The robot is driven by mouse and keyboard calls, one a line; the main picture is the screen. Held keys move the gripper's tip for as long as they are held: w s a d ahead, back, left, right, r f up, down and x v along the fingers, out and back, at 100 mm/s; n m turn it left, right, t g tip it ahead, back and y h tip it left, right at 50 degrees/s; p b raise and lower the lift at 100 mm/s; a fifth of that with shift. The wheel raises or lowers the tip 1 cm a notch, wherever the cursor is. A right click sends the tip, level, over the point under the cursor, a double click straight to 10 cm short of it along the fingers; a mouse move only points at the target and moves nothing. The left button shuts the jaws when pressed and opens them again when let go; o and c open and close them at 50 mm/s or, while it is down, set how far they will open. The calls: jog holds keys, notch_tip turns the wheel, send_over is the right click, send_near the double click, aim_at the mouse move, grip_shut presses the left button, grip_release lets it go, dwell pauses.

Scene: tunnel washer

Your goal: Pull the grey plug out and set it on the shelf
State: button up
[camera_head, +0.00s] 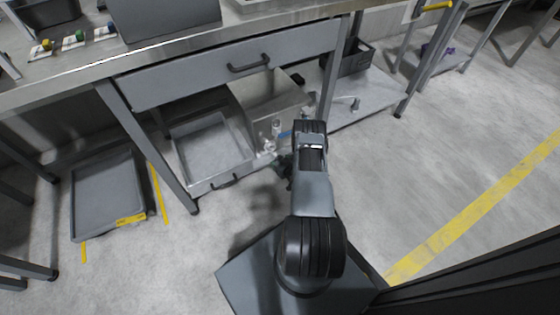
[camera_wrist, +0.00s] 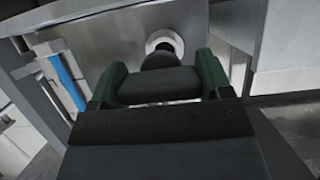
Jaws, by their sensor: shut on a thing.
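In the wrist view my gripper (camera_wrist: 158,78) has its green fingers shut on the dark grey plug (camera_wrist: 158,86), one finger on each side of it. The plug's narrower dark end points at a pale round collar (camera_wrist: 165,40) on a grey metal face. The plug covers the lower part of the collar, so I cannot tell whether its end is inside or just clear of it. In the head view my gripper (camera_head: 287,165) is low beside the steel box under the bench, mostly hidden by my arm, and the plug is not visible. A low shelf (camera_head: 376,96) lies right of the box.
The steel box (camera_head: 270,92) stands under the bench, next to an open drawer-like tray (camera_head: 212,148). Clear fittings (camera_head: 268,140) sit close to my gripper. A blue strip (camera_wrist: 66,78) runs at left in the wrist view. A dark crate (camera_head: 352,58) occupies the shelf's back left.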

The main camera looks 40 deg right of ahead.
jog(key=shift+s+a+p, duration=0.15)
jog(key=shift+s+p, duration=0.3)
jog(key=shift+s, duration=0.95)
